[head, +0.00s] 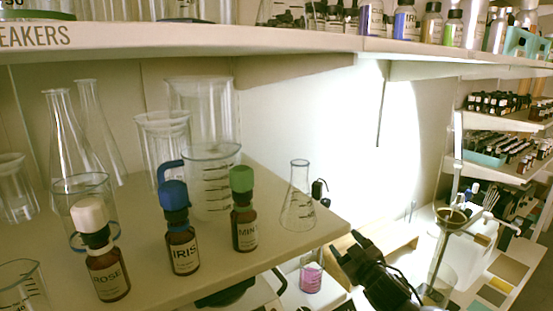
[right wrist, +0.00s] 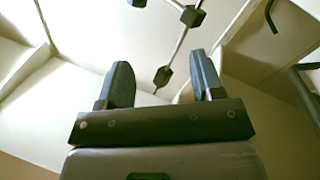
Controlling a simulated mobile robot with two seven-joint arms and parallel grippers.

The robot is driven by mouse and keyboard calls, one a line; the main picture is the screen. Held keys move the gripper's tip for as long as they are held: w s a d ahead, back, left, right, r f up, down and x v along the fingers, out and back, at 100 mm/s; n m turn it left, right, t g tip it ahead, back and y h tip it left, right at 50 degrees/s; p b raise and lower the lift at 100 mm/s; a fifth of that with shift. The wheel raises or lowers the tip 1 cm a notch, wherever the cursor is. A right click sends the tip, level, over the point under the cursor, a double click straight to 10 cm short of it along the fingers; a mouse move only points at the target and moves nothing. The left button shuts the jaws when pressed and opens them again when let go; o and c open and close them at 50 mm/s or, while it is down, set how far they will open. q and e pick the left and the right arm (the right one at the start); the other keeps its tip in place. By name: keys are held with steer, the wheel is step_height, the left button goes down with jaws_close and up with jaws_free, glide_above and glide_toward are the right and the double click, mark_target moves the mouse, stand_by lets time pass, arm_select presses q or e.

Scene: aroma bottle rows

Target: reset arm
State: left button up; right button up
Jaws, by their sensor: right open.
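My right gripper (head: 350,246) is open and empty in the head view, low and right of the middle, past the right edge of the shelf board. The right wrist view also shows it (right wrist: 163,80), with its two dark fingers apart and nothing between them. On the shelf board (head: 225,268) three brown bottles stand upright in a row: ROSE (head: 108,275) with a white cap, IRIS (head: 183,250) with a blue cap, and MINT (head: 244,228) with a green cap. The gripper is apart from all of them. My left gripper does not show.
Glass beakers (head: 212,185) and flasks (head: 70,145) stand behind the bottles. A conical flask (head: 297,205) stands near the board's right end. An upper shelf (head: 250,40) runs above. A beaker of pink liquid (head: 311,277) stands below, left of the right gripper. Lab gear crowds the right.

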steer(key=s+d+f+m+g+h, duration=0.2)
steer(key=s+f, duration=0.6)
steer(key=s, duration=0.4)
steer(key=s+d+f+m+g+h+b, duration=0.1)
steer(key=s+d+f+m+g+h, duration=0.1)
steer(key=s+f, duration=0.7)
steer(key=s+d+f+m+g+h+b, duration=0.1)
steer(key=s+d+f+m, duration=0.3)
steer(key=s+f, duration=0.5)
steer(key=s+d, duration=0.2)
steer(key=s, duration=0.3)
steer(key=shift+s+g+h, duration=0.35)
steer(key=shift+g+h, duration=0.05)
